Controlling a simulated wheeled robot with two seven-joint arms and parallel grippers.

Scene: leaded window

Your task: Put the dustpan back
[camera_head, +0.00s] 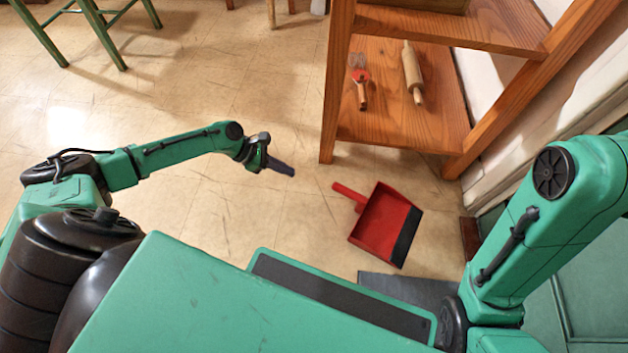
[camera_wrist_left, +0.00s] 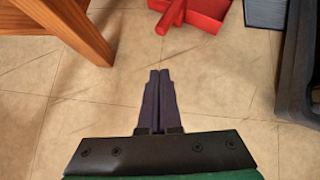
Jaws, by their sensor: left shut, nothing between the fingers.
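The red dustpan (camera_head: 383,222) lies on the tiled floor in front of the wooden shelf, its handle pointing to the upper left and its dark lip to the lower right. In the left wrist view the dustpan (camera_wrist_left: 207,12) shows only partly, at the top edge, with its handle towards me. My left gripper (camera_head: 292,173) is shut and empty, apart from the dustpan and to the left of its handle. The shut fingers also show in the left wrist view (camera_wrist_left: 159,75). My right arm comes in from the right, but its gripper is out of view.
The wooden shelf (camera_head: 330,110) stands just beyond the dustpan, its front leg close to the handle. A rolling pin (camera_head: 412,72) and a red-headed tool (camera_head: 361,88) lie on its lower board. A dark mat (camera_head: 412,288) lies nearer me. Floor at left is clear; green chair legs (camera_head: 100,38) stand farther back.

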